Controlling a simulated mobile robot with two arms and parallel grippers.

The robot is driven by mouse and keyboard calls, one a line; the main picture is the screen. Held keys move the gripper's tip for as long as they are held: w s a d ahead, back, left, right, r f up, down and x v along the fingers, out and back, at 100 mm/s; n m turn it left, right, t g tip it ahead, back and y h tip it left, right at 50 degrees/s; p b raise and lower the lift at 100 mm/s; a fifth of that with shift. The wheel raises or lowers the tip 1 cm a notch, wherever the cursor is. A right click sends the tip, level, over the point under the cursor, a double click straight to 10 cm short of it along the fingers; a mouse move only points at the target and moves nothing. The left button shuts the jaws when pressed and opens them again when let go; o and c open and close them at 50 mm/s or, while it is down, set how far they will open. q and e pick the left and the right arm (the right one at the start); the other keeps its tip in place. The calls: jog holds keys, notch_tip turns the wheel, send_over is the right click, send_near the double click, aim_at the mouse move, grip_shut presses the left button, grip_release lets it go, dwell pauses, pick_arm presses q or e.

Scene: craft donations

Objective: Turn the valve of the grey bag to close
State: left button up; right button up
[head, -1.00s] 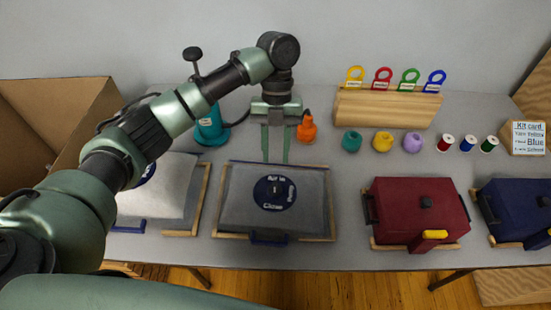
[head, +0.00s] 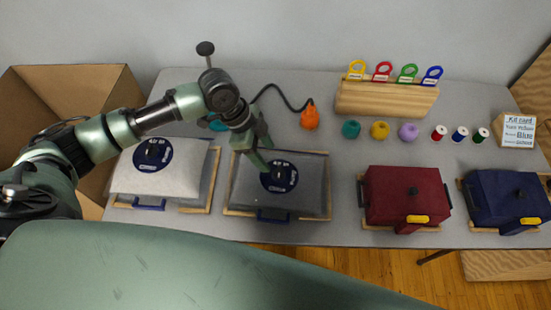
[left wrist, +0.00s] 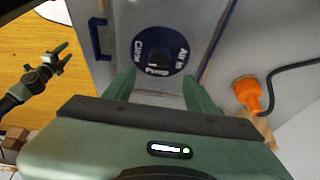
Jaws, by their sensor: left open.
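The grey bag (head: 303,202) lies flat in a wooden frame at the table's front edge. Its valve is a dark blue disc (head: 279,177) with white words and a small black knob in the middle. In the left wrist view the valve disc (left wrist: 174,44) reads Air In, Pump and Close; which word the knob points to is unclear. My left gripper (head: 264,155) is open and empty, above the bag's back edge; its fingertips stand on either side of the disc's near edge in the wrist view.
A white bag (head: 180,174) with a similar valve lies to the left, beside a cardboard box (head: 110,85). An orange pump nozzle (head: 310,118) with a dark hose lies behind. Red (head: 385,190) and blue bags (head: 495,195) lie right. Spools and yarn balls stand behind them.

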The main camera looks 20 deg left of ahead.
aim_at(278, 171)
pick_arm(q)
jog(key=shift+n, duration=0.4)
jog(key=p+x, duration=0.1)
jog(key=x, duration=0.6)
jog(key=shift+d+f, duration=0.2)
jog(key=shift+f, duration=0.1)
grip_shut()
jog(key=shift+m, duration=0.4)
grip_release()
